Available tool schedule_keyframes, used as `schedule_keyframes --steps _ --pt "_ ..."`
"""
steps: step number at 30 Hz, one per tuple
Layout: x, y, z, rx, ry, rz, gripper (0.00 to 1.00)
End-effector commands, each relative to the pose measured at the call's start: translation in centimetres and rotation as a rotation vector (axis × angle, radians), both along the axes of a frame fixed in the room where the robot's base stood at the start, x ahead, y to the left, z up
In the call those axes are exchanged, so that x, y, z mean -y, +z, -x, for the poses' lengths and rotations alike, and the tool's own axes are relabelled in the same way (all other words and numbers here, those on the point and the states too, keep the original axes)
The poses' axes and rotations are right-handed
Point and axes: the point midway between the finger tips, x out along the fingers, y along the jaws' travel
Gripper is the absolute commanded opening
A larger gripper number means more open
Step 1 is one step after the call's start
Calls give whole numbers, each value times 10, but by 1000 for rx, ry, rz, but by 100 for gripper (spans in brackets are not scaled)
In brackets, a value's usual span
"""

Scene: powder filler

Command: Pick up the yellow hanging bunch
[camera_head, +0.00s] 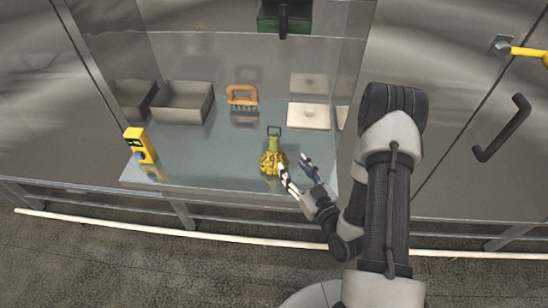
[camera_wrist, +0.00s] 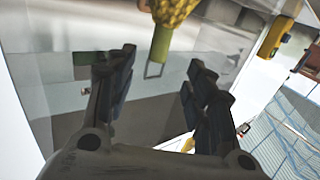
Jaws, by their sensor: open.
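The yellow bunch (camera_head: 271,162) is a knobbly yellow cluster with a green neck and a dark loop handle on top. It is at the front right of the metal work surface in the head view. My gripper (camera_head: 293,170) is close on its right side, with its fingers spread apart. In the wrist view the yellow bunch (camera_wrist: 175,12) is at the top edge, partly cut off, with its green neck and loop pointing down in the picture. My gripper (camera_wrist: 158,85) is open there and nothing is between its fingers.
A grey bin (camera_head: 183,101) stands at the back left, and an orange-handled brush (camera_head: 242,96) at the back middle. A pale flat plate (camera_head: 308,116) lies to the right. A yellow device (camera_head: 139,145) is at the front left corner. The surface between the device and the bunch is clear.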

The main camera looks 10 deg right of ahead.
Motion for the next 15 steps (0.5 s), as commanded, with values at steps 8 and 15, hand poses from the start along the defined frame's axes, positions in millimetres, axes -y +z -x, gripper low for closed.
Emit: schedule_keyframes --steps 8,15 --pt "-16 0 -55 2 3 1 49" --pt "-20 0 -74 0 0 0 49"
